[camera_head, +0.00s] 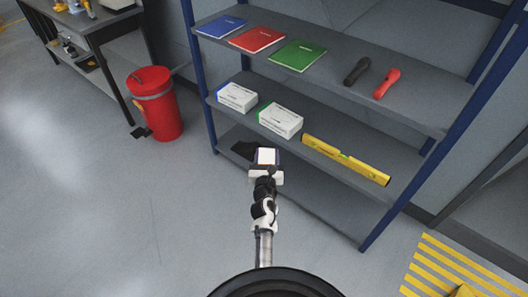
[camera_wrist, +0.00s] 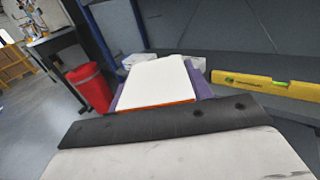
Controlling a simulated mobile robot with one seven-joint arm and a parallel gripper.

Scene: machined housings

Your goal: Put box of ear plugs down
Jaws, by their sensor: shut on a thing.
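My gripper (camera_head: 266,163) is shut on a small white box with an orange edge, the box of ear plugs (camera_head: 267,155). It holds the box in front of the shelving unit, near the left part of the lower shelves. In the wrist view the white top of the box (camera_wrist: 157,78) lies between the purple fingers, with its orange edge toward the camera. The box's underside is hidden, and I cannot tell its exact gap to the shelf.
A blue-framed shelving unit's middle shelf (camera_head: 395,200) carries a blue-ended white box (camera_head: 238,97), a green-ended white box (camera_head: 281,120) and a yellow level (camera_head: 345,160). The upper shelf holds notebooks and two flashlights. A red bin (camera_head: 155,105) stands left. The bottom shelf looks mostly bare.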

